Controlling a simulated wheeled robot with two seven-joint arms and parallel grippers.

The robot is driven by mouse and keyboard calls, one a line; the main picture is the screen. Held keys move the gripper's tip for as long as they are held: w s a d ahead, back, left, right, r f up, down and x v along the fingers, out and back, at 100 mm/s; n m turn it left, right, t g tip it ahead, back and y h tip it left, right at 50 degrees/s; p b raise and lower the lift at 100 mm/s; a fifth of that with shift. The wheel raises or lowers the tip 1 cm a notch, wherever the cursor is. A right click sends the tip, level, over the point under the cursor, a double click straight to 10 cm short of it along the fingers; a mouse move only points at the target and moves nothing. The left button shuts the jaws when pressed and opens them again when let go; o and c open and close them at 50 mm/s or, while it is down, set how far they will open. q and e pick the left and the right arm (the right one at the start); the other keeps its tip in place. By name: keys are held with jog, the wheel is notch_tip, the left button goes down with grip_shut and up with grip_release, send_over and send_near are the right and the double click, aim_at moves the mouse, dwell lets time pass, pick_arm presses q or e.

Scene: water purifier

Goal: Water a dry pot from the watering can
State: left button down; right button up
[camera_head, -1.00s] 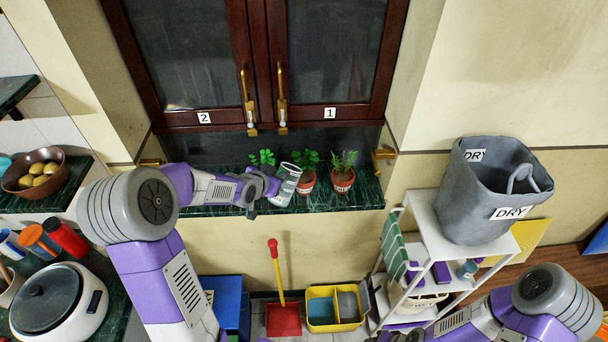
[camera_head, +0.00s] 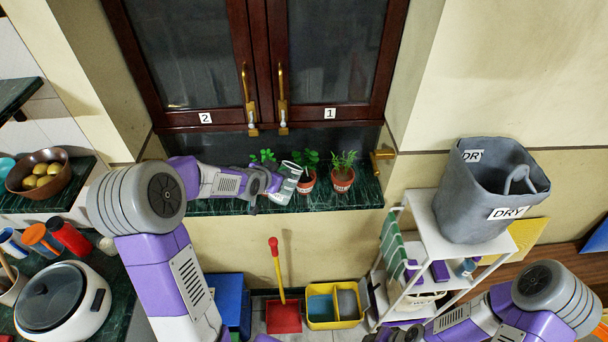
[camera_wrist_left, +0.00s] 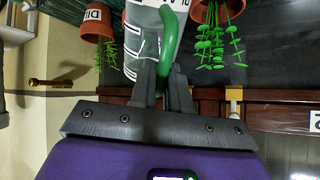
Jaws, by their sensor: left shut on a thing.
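The watering can (camera_head: 286,186) is a pale, dark-striped vessel with a green handle (camera_wrist_left: 169,42), tilted over the green marble counter. My left gripper (camera_head: 272,184) is shut on its handle, as the left wrist view (camera_wrist_left: 162,84) shows. Two terracotta pots, one in the middle (camera_head: 306,183) and one on the right (camera_head: 342,181), hold green plants just right of the can. A third plant (camera_head: 264,157) shows behind my left gripper; its pot is hidden. In the wrist view one pot (camera_wrist_left: 97,22) has a label starting "DIL". No water shows. My right gripper (camera_head: 400,337) is low, near the bottom edge; its fingers are unclear.
Dark wood cabinet doors (camera_head: 335,60) with brass handles stand above the counter (camera_head: 325,203). A white shelf cart (camera_head: 440,240) carries a grey bin (camera_head: 480,205) marked "DRY". A rice cooker (camera_head: 62,300) is at lower left. A red dustpan (camera_head: 283,316) and yellow caddy (camera_head: 335,308) are below the counter.

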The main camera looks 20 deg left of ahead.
aim_at(271, 196)
pick_arm(q)
jog(key=shift+w+d+r, duration=0.1)
jog(key=shift+d+r, duration=0.05)
jog(key=shift+d, duration=0.05)
jog(key=shift+a, duration=0.15)
jog(key=shift+w+d+r+p, duration=0.1)
jog(key=shift+d+p, duration=0.1)
jog(key=shift+p, duration=0.1)
jog(key=shift+a, duration=0.25)
jog(key=s+f+t+b, duration=0.2)
jog(key=f+b, duration=0.1)
jog(key=b, duration=0.4)
jog(key=s+a+f+t+h+b, duration=0.1)
jog(key=s+f+t+b, duration=0.2)
jog(key=b, duration=0.4)
jog(key=s+a+f+n+t+b, duration=0.1)
jog(key=s+f+t+b, duration=0.1)
jog(key=b, duration=0.6)
jog(key=shift+s+f+t, duration=0.3)
jog(key=shift+s+f, duration=0.2)
jog(key=shift+s, duration=0.25)
jog(key=shift+s+a+b, duration=0.1)
jog(key=shift+s+b, duration=0.05)
jog(key=shift+b, duration=0.4)
